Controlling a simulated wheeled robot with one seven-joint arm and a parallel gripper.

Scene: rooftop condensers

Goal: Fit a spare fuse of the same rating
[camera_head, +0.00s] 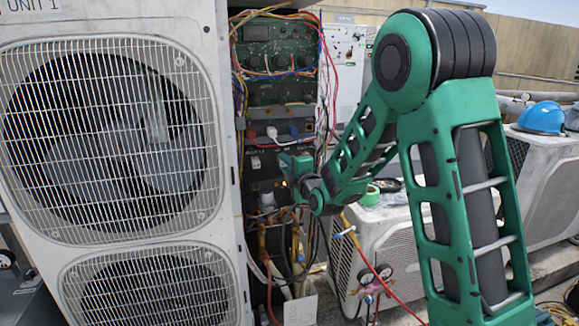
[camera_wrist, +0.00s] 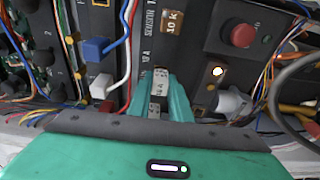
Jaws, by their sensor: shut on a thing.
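My gripper (camera_head: 287,165) reaches into the open electrical bay of the large condenser unit (camera_head: 225,110) in the head view. In the head view the gripper hides the fuse.
A red button (camera_wrist: 243,36), a lit round lamp (camera_wrist: 217,71), a blue connector (camera_wrist: 97,48) and a white connector (camera_wrist: 102,86) surround the fingers. Loose wires hang at both sides. A roll of green tape (camera_head: 369,196) lies on a smaller condenser, and a blue helmet (camera_head: 542,117) on another.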

